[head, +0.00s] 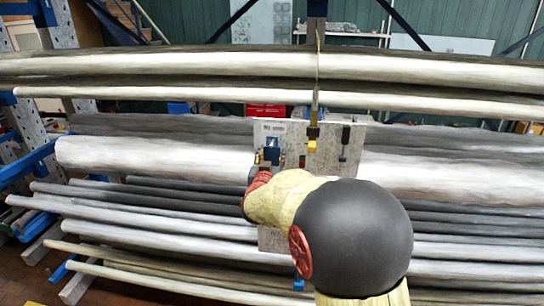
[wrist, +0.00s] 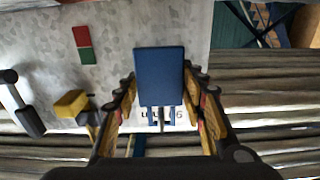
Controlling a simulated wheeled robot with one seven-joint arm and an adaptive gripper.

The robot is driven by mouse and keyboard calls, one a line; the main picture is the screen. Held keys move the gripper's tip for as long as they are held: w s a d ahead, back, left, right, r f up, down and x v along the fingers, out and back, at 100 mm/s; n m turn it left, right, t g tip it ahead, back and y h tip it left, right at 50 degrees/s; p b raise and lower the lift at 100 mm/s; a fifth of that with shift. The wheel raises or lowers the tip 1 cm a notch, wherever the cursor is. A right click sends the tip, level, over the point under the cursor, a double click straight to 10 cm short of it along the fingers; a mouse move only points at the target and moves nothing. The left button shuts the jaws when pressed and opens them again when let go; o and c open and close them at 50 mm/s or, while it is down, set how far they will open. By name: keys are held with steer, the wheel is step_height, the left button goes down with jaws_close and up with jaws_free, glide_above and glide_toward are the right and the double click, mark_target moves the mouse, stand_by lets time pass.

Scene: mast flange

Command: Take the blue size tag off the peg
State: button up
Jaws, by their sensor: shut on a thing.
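The blue size tag (wrist: 159,75) is a flat blue rectangle between the fingers of my gripper (wrist: 160,100) in the wrist view. The fingers are shut on it from both sides. In the head view the tag (head: 272,144) shows small and blue at the left part of the grey flange plate (head: 267,240), with my gripper (head: 268,158) at it. The peg cannot be made out clearly, so I cannot tell whether the tag is still around it.
A yellow block (wrist: 70,104) and a black-ended T-shaped piece (wrist: 28,120) stick out of the plate beside my gripper. A red and green patch (wrist: 84,45) is on the plate. Long pale pipes (head: 130,155) run across above, behind and below the plate.

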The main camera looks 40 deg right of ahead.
steer(key=v, duration=0.9)
stand_by(0.8)
steer(key=shift+d, duration=0.1)
stand_by(0.4)
